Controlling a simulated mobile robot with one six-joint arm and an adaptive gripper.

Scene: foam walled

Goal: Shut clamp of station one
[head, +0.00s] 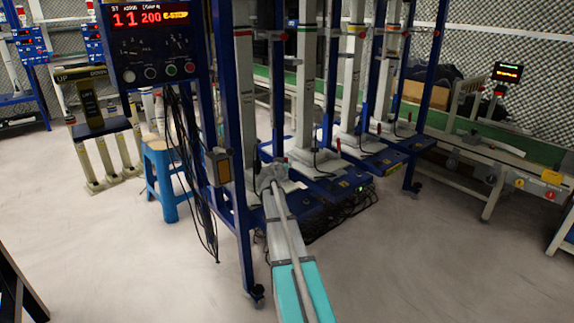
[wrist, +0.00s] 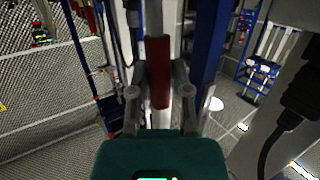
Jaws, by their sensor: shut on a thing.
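The clamp's red handle (wrist: 159,85) stands upright in the middle of the wrist view, in front of a pale column. My gripper (wrist: 160,70) is shut on this handle, with one finger on each side of it. In the head view my gripper (head: 270,176) is at the foot of the nearest white column (head: 244,100), just behind a blue post. There the gripped handle is hidden by my arm and gripper. I cannot tell how far the clamp itself is closed.
A control panel (head: 155,45) with a red display hangs at the left of the nearest blue frame, with black cables below. A blue stool (head: 165,175) stands left. Further columns with red handles (head: 338,147) stand behind. A conveyor (head: 490,160) is right.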

